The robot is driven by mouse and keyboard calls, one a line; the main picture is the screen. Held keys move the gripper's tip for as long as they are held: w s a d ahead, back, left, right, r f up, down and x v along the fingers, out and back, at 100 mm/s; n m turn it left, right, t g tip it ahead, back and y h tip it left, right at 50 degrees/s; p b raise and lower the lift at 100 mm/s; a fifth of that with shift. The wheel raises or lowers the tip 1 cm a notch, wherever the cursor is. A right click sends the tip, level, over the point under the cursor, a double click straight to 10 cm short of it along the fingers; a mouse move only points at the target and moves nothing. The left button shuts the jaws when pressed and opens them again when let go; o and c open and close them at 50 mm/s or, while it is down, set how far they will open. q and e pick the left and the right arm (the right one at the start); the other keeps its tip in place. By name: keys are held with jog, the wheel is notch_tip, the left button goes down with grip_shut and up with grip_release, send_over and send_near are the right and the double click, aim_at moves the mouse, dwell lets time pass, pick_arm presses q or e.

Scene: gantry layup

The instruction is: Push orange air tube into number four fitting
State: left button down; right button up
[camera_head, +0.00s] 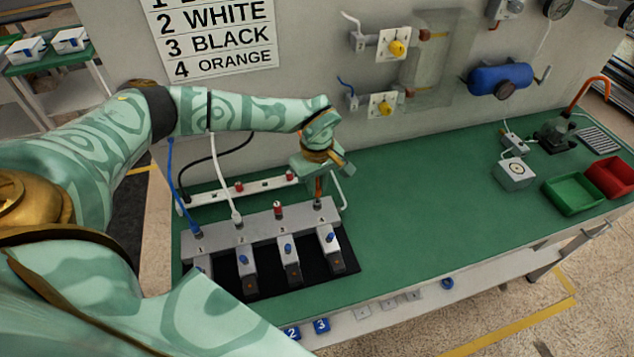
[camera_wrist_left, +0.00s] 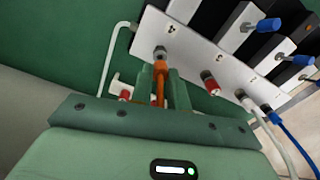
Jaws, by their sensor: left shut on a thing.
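My left gripper (camera_head: 318,178) is shut on the orange air tube (camera_head: 319,188), above the right end of the grey manifold (camera_head: 262,226). In the left wrist view the orange tube (camera_wrist_left: 160,84) stands between the fingers (camera_wrist_left: 170,92), its end at the metal number four fitting (camera_wrist_left: 160,53). The tube lines up with the fitting and seems to touch it; how deep it sits I cannot tell. The number four fitting (camera_head: 319,205) also shows in the head view. My right gripper is not in view.
A blue tube (camera_head: 176,190) is at fitting one and a white tube (camera_head: 222,175) at fitting two. A red plug (camera_head: 278,210) sits at fitting three. A white rail (camera_head: 262,186) lies behind. Green bench (camera_head: 430,200) is clear to the right, before green (camera_head: 572,194) and red bins (camera_head: 610,177).

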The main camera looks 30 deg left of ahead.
aim_at(317, 181)
pick_arm(q)
jog(key=shift+p, duration=0.45)
dwell(0.6)
jog(key=shift+f+b, duration=0.9)
jog(key=shift+f, duration=0.55)
jog(key=c, duration=1.3)
grip_release()
jog(key=shift+r, duration=0.1)
notch_tip(317, 181, up, 16)
jog(key=shift+r+p, duration=0.15)
jog(key=shift+p, duration=0.75)
